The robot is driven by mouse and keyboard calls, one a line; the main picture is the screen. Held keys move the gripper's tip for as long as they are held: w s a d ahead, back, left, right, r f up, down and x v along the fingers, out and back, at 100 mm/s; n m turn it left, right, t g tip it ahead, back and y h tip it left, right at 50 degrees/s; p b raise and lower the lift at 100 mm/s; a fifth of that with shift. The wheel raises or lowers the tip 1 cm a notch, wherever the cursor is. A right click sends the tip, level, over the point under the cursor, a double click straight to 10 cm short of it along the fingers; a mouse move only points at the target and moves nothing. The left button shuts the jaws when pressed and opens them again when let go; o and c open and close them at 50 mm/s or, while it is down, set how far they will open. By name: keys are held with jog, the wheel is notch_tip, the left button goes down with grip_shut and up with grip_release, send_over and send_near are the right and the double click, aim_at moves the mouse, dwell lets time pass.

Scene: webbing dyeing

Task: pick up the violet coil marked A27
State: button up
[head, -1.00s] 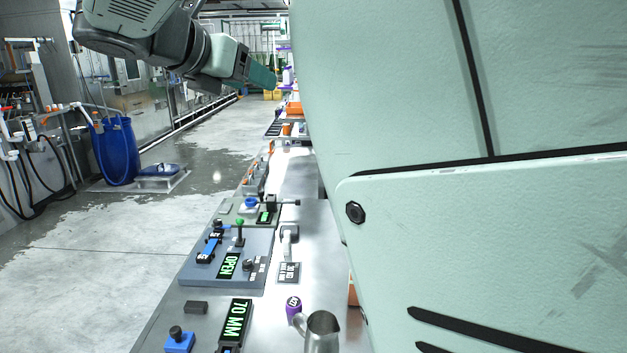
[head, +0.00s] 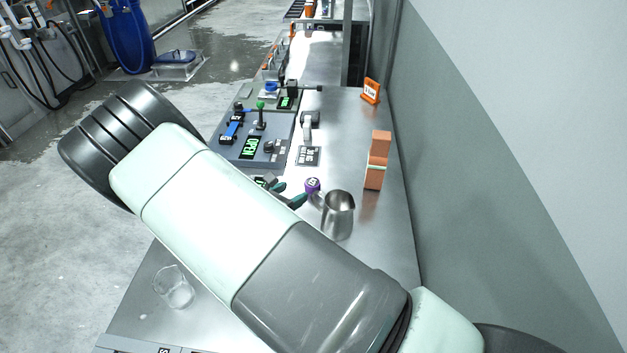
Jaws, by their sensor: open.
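A small violet coil (head: 312,186) with a white label on top stands on the metal bench, just behind and left of a steel pitcher. The label's letters are too small to read.
The steel pitcher (head: 338,214) stands close to the coil's right. An orange-brown block stack (head: 376,160) stands farther right. A control panel reading OPEN (head: 250,147) with a green-knobbed lever (head: 260,117) lies behind left. A glass beaker (head: 174,288) stands at the front left.

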aim_at(311, 183)
jog(key=shift+f, duration=0.5)
jog(key=x, duration=0.4)
jog(key=shift+w+d+f, duration=0.2)
jog(key=shift+w+f, duration=0.05)
jog(key=shift+a+x, duration=0.2)
jog(key=shift+x, duration=2.85)
jog(key=shift+w+r, duration=0.1)
jog(key=shift+r, duration=0.05)
jog(key=shift+c, duration=0.3)
jog(key=c, duration=0.7)
